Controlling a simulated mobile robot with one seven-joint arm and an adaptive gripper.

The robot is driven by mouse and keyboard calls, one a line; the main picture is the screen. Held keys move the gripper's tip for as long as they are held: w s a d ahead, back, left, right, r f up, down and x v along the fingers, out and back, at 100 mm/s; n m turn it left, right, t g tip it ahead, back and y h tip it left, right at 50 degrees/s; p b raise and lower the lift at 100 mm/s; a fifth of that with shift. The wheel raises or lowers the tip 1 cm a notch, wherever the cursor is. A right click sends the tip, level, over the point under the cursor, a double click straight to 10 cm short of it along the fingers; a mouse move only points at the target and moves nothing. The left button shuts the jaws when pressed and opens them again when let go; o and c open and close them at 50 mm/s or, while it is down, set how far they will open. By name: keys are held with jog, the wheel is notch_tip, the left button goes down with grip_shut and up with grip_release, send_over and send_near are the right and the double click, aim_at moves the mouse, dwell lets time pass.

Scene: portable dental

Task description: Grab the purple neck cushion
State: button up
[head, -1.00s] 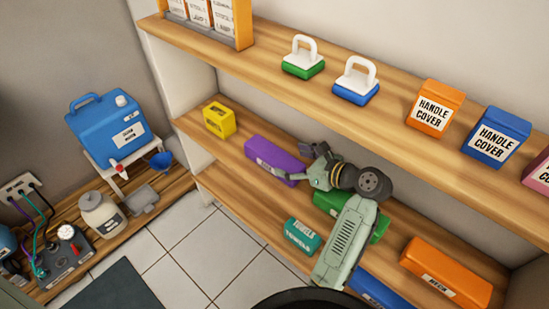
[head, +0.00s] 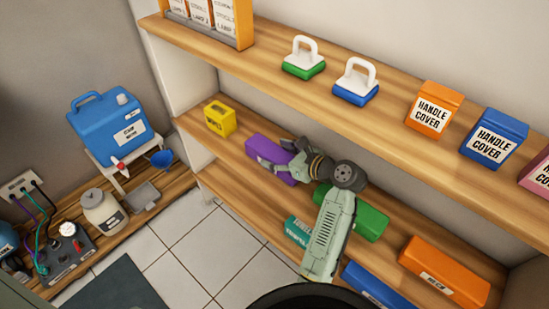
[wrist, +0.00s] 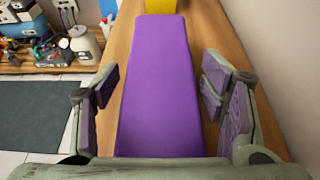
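The purple neck cushion (head: 262,151) lies on the middle shelf, between the yellow box and the green cushion. In the wrist view the cushion (wrist: 160,85) runs lengthwise between the two fingers of my gripper (wrist: 160,95). The fingers are spread wide, one on each side of the cushion, with a gap visible on both sides. In the head view my gripper (head: 275,164) is at the cushion's right part and covers some of it. The cushion rests on the shelf.
A yellow box (head: 220,118) stands left of the cushion. A green cushion (head: 352,216) lies to the right, partly behind my arm. The upper shelf (head: 270,62) runs above, holding handle-cover boxes. A teal towels roll (head: 297,232) sits on the lower shelf.

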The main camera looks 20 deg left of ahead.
jog(key=c, duration=0.9)
